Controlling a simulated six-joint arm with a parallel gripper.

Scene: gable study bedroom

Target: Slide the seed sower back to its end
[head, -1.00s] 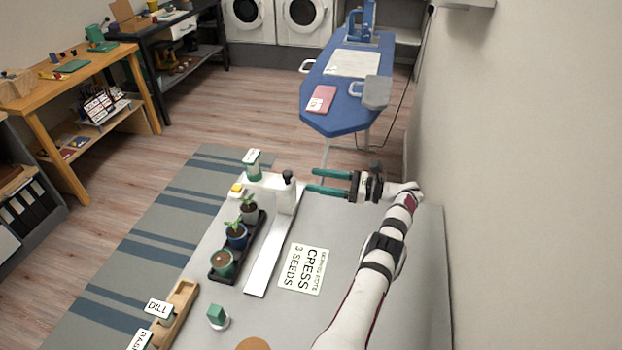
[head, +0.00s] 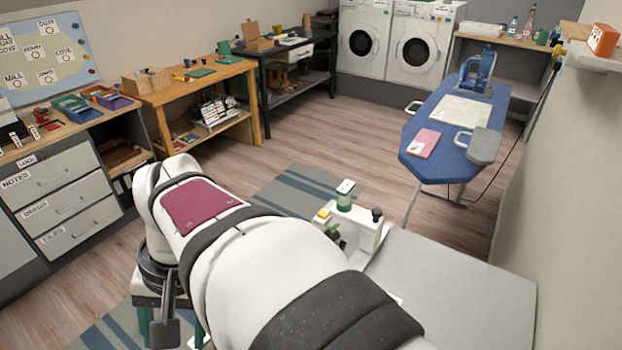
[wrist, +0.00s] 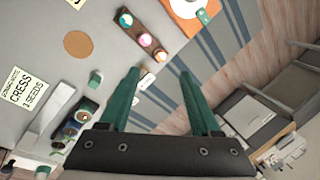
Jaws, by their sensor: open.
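The seed sower (head: 358,232) is a white body with a green-and-white hopper (head: 345,193), a yellow button and a black knob (head: 377,214), at the bench's far end. My arm hides most of its rail in the head view; the pale rail (wrist: 48,115) shows at left in the wrist view. My gripper (wrist: 159,76) is open and empty, its two green fingers apart. It is well away from the sower, over the rug-side edge of the bench. In the head view its lower end is cut off by the frame.
Potted seedlings (wrist: 84,113) stand beside the rail. A CRESS card (wrist: 18,88), a small green block (wrist: 95,77), a brown disc (wrist: 77,43) and a wooden rack (wrist: 138,33) lie on the bench. The bench's right part (head: 450,285) is bare.

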